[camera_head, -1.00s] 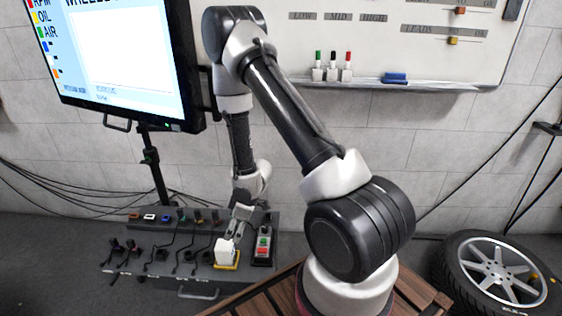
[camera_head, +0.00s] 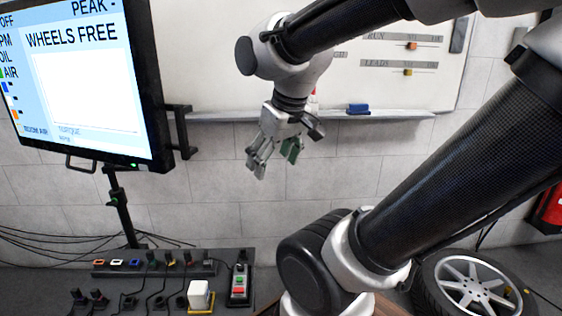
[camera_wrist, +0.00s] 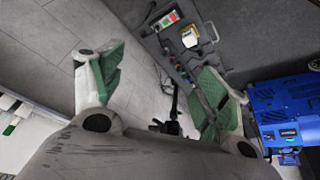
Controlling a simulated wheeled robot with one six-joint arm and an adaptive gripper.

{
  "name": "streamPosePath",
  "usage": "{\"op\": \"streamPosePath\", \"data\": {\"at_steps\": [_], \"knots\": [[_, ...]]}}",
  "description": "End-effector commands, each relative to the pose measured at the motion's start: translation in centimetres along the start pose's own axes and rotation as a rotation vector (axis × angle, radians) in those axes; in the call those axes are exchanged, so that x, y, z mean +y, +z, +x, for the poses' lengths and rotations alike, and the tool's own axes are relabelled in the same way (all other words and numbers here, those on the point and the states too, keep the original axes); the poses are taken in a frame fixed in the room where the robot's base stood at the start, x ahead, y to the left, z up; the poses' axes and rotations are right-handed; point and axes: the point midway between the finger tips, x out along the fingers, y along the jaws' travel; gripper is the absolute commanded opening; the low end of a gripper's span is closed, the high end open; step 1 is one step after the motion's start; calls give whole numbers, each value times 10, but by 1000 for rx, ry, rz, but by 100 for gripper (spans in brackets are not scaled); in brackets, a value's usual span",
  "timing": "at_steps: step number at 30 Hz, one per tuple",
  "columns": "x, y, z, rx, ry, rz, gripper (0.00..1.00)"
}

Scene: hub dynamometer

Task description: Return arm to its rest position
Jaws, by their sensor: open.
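My gripper (camera_head: 274,158) is up in front of the wall, just below the whiteboard's tray in the head view. Its fingers are spread and empty, pointing down. In the wrist view the two green-padded fingers (camera_wrist: 160,90) stand wide apart with nothing between them. My arm reaches from the lower middle up to the right and back left across the head view, hiding part of the whiteboard. The control panel (camera_head: 140,272) lies well below and left of my gripper, apart from it. On it are a white block-like cover (camera_head: 199,294) and a box with red and green buttons (camera_head: 239,284).
A monitor (camera_head: 83,80) reading "WHEELS FREE" stands on a pole at the left. A whiteboard (camera_head: 215,50) hangs behind my arm, with a blue eraser (camera_head: 358,109) on its tray. A wheel (camera_head: 470,286) lies at the lower right. A blue machine (camera_wrist: 285,108) shows in the wrist view.

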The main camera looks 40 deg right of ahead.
Motion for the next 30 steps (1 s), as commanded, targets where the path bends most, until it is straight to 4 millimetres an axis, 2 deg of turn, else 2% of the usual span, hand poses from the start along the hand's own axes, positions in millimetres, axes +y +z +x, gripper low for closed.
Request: {"op": "streamPosePath", "data": {"at_steps": [3,6,30], "knots": [[-5,20,-15,6,-22,36,75],[-7,28,-19,3,-30,48,75],[-7,28,-20,2,-31,48,75]]}}
